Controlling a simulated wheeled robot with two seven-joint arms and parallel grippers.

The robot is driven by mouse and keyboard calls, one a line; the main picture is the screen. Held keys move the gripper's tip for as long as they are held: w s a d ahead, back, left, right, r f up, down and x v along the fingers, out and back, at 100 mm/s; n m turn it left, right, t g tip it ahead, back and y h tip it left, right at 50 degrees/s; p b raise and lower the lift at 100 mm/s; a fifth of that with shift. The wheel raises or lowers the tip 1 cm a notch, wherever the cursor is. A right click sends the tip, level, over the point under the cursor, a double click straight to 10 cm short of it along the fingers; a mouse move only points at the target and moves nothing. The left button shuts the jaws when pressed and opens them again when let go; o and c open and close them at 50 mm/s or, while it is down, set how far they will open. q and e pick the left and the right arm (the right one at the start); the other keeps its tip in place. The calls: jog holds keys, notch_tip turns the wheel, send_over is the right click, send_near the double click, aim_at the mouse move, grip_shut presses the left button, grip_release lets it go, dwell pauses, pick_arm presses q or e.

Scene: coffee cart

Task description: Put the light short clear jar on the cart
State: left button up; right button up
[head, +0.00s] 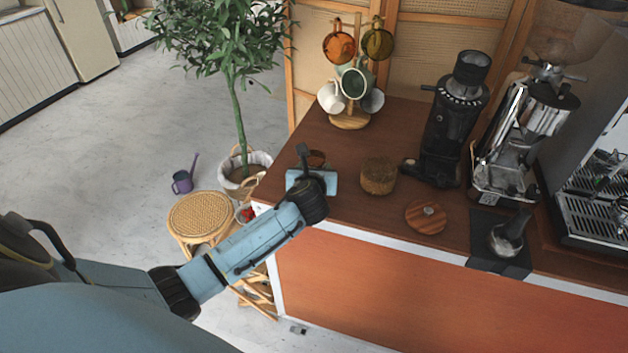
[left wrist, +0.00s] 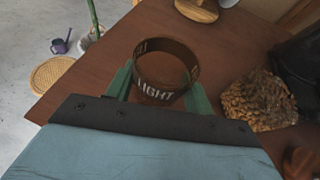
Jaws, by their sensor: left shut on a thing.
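The short clear jar (left wrist: 160,84) with "LIGHT" lettering on its side stands between the green fingers of my left gripper (left wrist: 158,92) in the left wrist view. The fingers are shut on its two sides. In the head view the jar (head: 316,158) shows only in part behind my left gripper (head: 312,178), at the left end of the wooden cart top (head: 385,222). It looks upright over the cart top; I cannot tell whether its base touches the wood. My right gripper is not in view.
A jar of brown contents (head: 378,177) stands just right of my left gripper. A round wooden lid (head: 426,217), a black grinder (head: 455,120) and a mug rack (head: 350,118) are farther off. A rattan stool (head: 201,216) and potted plant (head: 238,100) stand left of the cart.

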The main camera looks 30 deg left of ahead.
pick_arm(q)
notch_tip(320, 180, down, 3)
jog(key=shift+r+b, duration=0.1)
jog(key=shift+b, duration=0.3)
jog(key=shift+f, duration=0.2)
jog(key=shift+f, duration=0.1)
jog(key=o, duration=1.1)
